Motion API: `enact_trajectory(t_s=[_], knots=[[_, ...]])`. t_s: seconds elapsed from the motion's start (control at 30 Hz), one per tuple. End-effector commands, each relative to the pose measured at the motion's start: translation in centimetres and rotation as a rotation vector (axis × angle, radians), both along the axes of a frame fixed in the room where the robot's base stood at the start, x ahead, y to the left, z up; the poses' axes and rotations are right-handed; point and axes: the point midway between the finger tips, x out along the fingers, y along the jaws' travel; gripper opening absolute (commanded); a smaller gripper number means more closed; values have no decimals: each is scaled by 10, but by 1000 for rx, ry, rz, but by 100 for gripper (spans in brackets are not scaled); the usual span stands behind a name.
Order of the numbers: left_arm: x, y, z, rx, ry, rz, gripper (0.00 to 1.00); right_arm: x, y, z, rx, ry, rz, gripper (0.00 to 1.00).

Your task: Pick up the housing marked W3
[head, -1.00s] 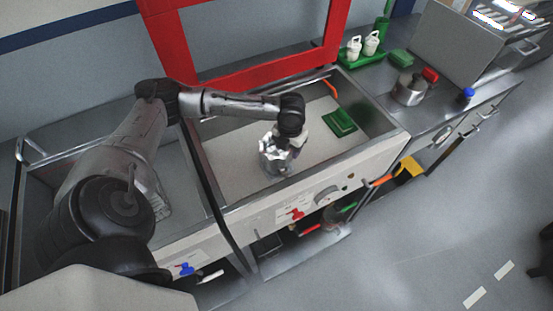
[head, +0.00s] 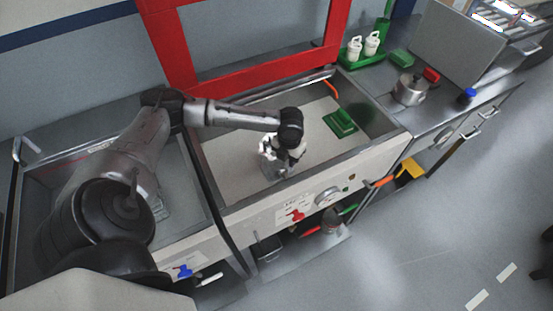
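My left gripper (head: 280,161) points down into the light-floored sink-like basin (head: 235,150). A grey metallic part (head: 274,170), possibly a housing, is at its fingers, low over the basin floor. The wrist and fingers cover much of this part. I cannot tell whether the fingers are closed on it or only beside it. No W3 mark is readable. A round metal piece with a knob on top (head: 410,90) stands on the right counter, also with no readable mark. My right gripper is not in view.
A red frame (head: 255,82) rises behind the basin. White containers (head: 362,46) stand on a green tray at the back right. A blue-capped item (head: 467,96) is on the right counter. The basin's front wall borders the gripper's space.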

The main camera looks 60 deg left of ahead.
Motion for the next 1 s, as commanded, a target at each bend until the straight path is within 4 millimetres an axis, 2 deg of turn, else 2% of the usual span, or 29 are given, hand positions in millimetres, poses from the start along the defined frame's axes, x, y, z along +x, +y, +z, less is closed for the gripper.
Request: enact_trajectory(t_s=[0.03,0.3,0.87,1.0], knots=[[0,0,0,0,0,0,26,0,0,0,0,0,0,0],[0,0,0,0,0,0,0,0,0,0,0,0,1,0],[1,1,2,1,-3,0,0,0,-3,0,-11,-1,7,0],[1,1,8,1,-4,0,0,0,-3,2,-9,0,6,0]])
